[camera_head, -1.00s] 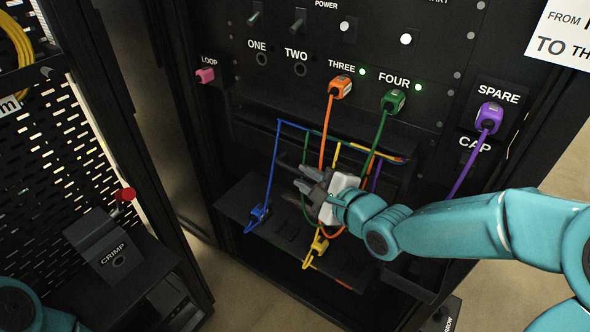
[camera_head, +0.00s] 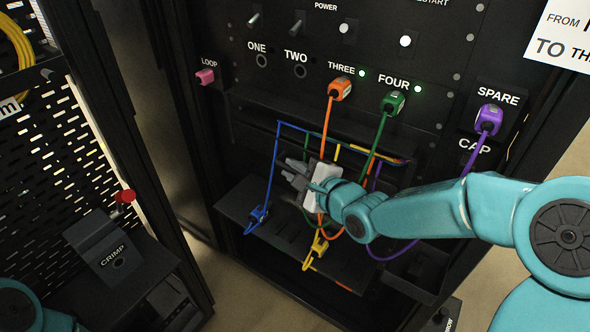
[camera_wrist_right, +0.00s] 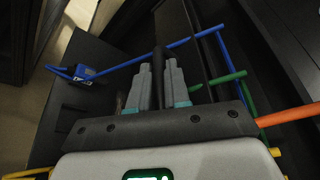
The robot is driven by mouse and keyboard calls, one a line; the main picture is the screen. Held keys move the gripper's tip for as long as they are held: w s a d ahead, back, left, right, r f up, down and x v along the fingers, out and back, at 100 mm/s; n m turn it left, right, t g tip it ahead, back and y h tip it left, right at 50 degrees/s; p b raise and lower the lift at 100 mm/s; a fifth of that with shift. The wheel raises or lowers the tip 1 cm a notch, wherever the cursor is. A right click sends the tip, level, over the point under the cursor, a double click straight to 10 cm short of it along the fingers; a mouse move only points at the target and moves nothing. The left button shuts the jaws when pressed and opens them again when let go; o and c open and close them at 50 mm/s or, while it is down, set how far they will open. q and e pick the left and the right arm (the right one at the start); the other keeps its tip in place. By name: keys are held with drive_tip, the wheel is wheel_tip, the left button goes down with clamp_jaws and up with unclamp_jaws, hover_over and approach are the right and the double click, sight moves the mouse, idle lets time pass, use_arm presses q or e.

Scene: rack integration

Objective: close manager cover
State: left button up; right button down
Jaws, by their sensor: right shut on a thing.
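The cable manager (camera_head: 345,131) is a dark horizontal trough below the ports, with blue, green, yellow, orange and purple cables running through it. My right gripper (camera_head: 286,170) is in front of it, pointing left. In the right wrist view my gripper's grey fingers (camera_wrist_right: 158,88) are closed around a thin dark bar (camera_wrist_right: 158,62). This bar seems to be part of the manager cover. The cover's outline is hard to tell from the dark rack, and my gripper hides part of it. My left gripper is out of view.
A blue plug (camera_head: 257,214) and a yellow plug (camera_head: 319,243) lie on the dark shelf (camera_head: 233,205) below. Orange (camera_head: 340,90), green (camera_head: 393,101) and purple (camera_head: 489,118) plugs sit in the panel. The crimp station (camera_head: 104,247) is at left.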

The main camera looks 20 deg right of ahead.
sight(295, 145)
wheel_tip(295, 145, up, 8)
drive_tip(key=p, duration=0.4)
drive_tip(key=shift+f, duration=0.7)
drive_tip(key=c, duration=1.4)
unclamp_jaws()
drive_tip(key=shift+c, duration=0.2)
drive_tip(key=shift+s, duration=0.1)
drive_tip(key=v, duration=1.6)
drive_tip(key=shift+s+d+f, duration=0.1)
